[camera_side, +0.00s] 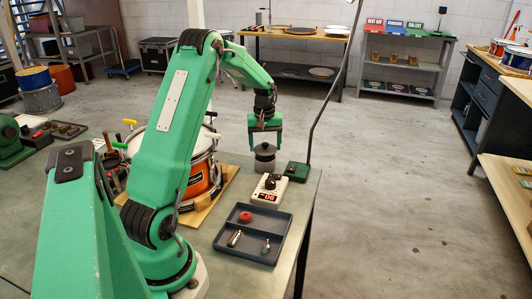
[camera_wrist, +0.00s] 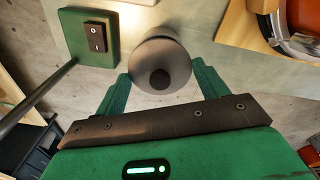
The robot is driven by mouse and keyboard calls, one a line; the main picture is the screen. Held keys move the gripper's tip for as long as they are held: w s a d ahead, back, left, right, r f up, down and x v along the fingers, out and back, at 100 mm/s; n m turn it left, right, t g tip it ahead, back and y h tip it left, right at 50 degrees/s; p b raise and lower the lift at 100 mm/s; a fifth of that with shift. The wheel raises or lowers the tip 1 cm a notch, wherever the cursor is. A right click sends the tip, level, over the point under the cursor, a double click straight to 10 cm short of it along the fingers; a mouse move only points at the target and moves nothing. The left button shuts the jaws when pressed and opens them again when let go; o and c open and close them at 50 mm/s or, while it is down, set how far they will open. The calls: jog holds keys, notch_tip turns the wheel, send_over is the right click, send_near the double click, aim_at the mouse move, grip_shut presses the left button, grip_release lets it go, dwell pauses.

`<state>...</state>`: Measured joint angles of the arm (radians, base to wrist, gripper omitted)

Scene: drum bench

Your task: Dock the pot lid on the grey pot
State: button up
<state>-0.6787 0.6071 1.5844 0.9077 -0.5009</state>
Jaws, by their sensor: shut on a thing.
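The pot lid (camera_wrist: 176,68) is a round grey disc with a dark knob, between my gripper's two fingers in the wrist view. My gripper (camera_side: 265,145) is shut on it and points straight down in the side view. The grey pot (camera_side: 265,165) is a small cylinder directly below the gripper, near the bench's far edge. In the wrist view my gripper (camera_wrist: 160,76) hides part of the lid's sides, and the lid covers most of what lies beneath it. I cannot tell whether the lid touches the pot's rim.
A green lamp base (camera_side: 298,172) with a thin dark stem stands close right of the pot. A dark tray (camera_side: 252,234) holds small parts. An orange drum (camera_side: 198,180) stands left.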

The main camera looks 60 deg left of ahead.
aim_at(265, 144)
jog(key=shift+f, duration=0.75)
jog(key=shift+f, duration=0.6)
dwell(1.2)
jog(key=o, duration=0.7)
jog(key=shift+c, duration=0.2)
jog(key=shift+r, duration=0.15)
jog(key=shift+s+d+r, duration=0.1)
jog(key=shift+r, duration=2.6)
jog(key=shift+s+r, duration=0.1)
jog(key=shift+r, duration=2.55)
